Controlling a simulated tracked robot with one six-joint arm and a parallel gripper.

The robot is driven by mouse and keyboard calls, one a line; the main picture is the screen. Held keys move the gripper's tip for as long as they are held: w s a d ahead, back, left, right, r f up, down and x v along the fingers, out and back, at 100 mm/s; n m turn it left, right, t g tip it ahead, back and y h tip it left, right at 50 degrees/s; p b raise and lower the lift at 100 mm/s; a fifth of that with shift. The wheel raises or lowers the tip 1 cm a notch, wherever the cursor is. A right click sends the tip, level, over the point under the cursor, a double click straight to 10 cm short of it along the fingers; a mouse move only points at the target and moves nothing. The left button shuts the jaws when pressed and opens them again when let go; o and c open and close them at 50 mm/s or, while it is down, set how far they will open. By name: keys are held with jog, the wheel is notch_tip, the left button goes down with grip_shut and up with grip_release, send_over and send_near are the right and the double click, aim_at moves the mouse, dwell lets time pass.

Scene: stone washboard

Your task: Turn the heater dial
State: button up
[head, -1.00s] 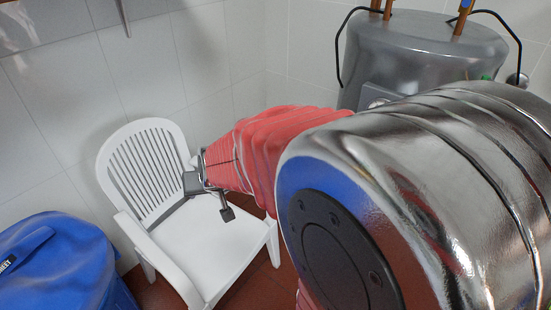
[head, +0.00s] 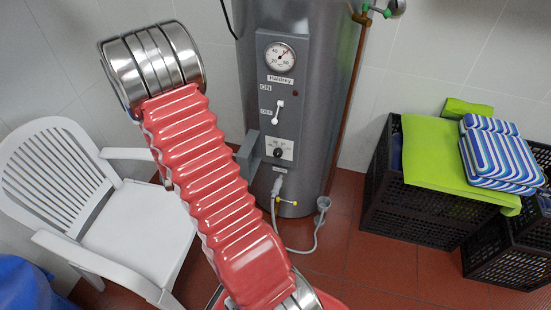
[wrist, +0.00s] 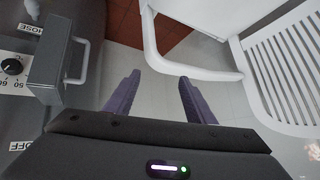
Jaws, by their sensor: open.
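The heater (head: 300,200) is a grey metal cylinder, with a panel facing me in the head view. The heater dial (head: 278,152) is a small black knob on a white scale low on that panel. In the wrist view the dial (wrist: 12,66) is at the left edge, beside the numbers 50 and 60. My gripper (wrist: 158,80) is open and empty, with its dark purple fingers apart over pale floor. The dial is off to the left of the fingers, not between them. In the head view my arm hides the gripper.
A grey box with a handle (wrist: 62,60) stands between dial and fingers. A white chair (head: 130,215) is left of the heater. Above the dial are a white lever (head: 277,112) and a round gauge (head: 281,57). Black crates (head: 440,205) with cushions stand right, beyond open red floor.

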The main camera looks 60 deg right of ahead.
jog(key=s+d+f+m+g+h, duration=0.1)
jog(key=s+d+f, duration=0.3)
jog(key=f, duration=0.2)
jog(key=s+d+f+m+g+h, duration=0.1)
jog(key=s+d+f+m+h, duration=0.1)
jog(key=s+d+f, duration=0.35)
jog(key=m+g+h, duration=0.2)
jog(key=h, duration=0.7)
send_near(277, 155)
jog(key=a, duration=0.5)
jog(key=shift+s+f, duration=0.1)
jog(key=shift+s, duration=0.4)
jog(key=shift+d, duration=0.1)
jog(key=d, duration=0.4)
jog(key=w+d, duration=0.1)
jog(key=d, duration=0.4)
jog(key=w+d, duration=0.1)
jog(key=d, duration=0.3)
jog(key=shift+w+d, duration=0.1)
jog(key=shift+d, duration=0.2)
jog(key=shift+c, duration=0.5)
